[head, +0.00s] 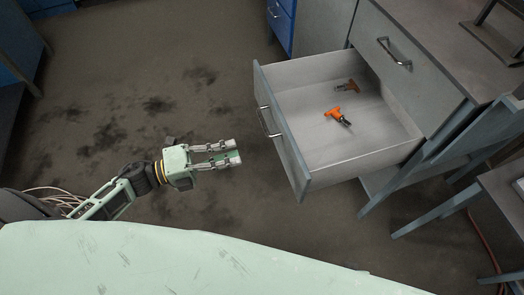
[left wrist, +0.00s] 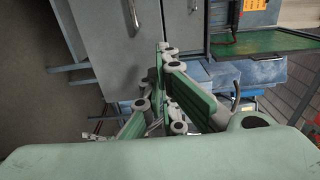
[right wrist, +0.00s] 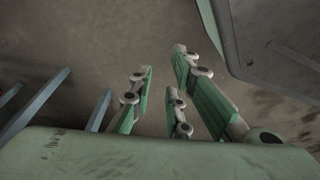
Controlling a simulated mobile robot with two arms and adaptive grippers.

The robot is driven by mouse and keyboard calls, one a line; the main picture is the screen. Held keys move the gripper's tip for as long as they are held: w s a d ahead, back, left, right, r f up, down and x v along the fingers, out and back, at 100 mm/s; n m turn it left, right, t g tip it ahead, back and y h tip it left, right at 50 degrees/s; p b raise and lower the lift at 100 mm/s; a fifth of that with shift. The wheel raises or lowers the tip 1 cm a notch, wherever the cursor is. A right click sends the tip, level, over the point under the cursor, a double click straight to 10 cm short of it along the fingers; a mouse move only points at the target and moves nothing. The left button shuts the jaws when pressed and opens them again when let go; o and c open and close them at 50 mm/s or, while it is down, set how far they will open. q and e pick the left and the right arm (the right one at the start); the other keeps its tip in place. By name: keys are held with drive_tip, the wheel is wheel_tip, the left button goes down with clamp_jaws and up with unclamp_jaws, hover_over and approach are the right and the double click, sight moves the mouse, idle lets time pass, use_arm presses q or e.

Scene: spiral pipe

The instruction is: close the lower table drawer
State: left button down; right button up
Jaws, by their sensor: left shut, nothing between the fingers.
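The lower table drawer (head: 283,138) is pulled far out of the grey table. Its front has a metal handle (head: 268,122) and faces left in the head view. An orange-handled tool (head: 338,115) lies inside, with a similar darker shape beside it. My left gripper (head: 238,151) is shut and empty, left of the drawer front and apart from it. In the left wrist view its fingers (left wrist: 163,46) point towards grey panels with a handle. My right gripper (right wrist: 162,60) shows only in the right wrist view, open and empty over the floor.
Another drawer front (head: 410,60) on the table is closed. A blue cabinet (head: 282,20) stands at the back. Table legs (head: 435,212) and a second table are at the right. The stained floor left of the drawer is clear.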

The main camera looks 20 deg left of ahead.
sight(287, 138)
use_arm(q)
drive_tip(key=x, duration=1.3)
drive_tip(key=shift+w+a, duration=0.15)
drive_tip(key=shift+w, duration=0.15)
use_arm(e)
drive_tip(key=shift+s+f, duration=0.3)
drive_tip(key=shift+f, duration=0.1)
